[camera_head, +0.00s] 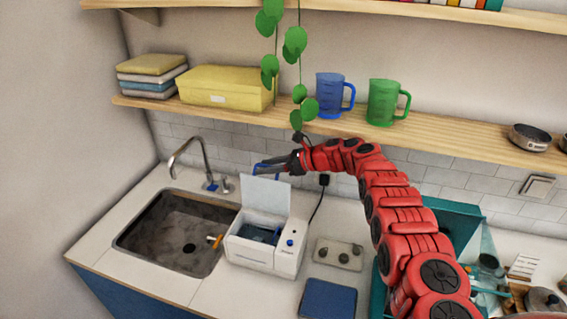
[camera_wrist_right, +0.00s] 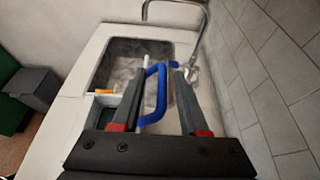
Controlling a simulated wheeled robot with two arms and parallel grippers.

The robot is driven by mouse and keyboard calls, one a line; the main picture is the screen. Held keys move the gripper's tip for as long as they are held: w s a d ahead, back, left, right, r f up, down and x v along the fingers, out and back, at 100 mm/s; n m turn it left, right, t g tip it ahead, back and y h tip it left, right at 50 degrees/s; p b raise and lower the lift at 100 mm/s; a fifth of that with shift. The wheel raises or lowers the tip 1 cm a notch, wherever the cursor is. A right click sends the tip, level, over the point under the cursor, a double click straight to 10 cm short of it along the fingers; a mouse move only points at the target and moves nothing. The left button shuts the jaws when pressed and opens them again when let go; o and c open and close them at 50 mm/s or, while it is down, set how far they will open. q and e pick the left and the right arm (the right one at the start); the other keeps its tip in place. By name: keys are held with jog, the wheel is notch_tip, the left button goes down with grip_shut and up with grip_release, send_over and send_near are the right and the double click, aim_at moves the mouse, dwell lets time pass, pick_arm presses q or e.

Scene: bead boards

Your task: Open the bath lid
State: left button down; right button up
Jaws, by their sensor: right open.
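The white bath (camera_head: 262,254) stands on the counter right of the sink, with blue water or lining showing inside. Its white lid (camera_head: 267,196) stands up nearly vertical at the back, so the bath is open. A blue handle (camera_wrist_right: 161,95) is on the lid. My right gripper (camera_head: 262,166) is at the lid's top edge. In the right wrist view its fingers (camera_wrist_right: 158,85) are apart, with the blue handle between them; whether they touch it I cannot tell. My left gripper is not in view.
The sink (camera_head: 180,228) with its tap (camera_head: 190,150) lies left of the bath. A blue mat (camera_head: 328,299) and a plate with knobs (camera_head: 338,253) lie to the right. The shelf (camera_head: 460,137) with jugs and a hanging plant is above my right gripper.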

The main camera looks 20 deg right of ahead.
jog(key=b+v, duration=0.2)
jog(key=v, duration=1.4)
jog(key=shift+s+d+r, duration=0.15)
jog(key=shift+s+r, duration=0.1)
jog(key=shift+s, duration=0.05)
jog(key=shift+d, duration=0.1)
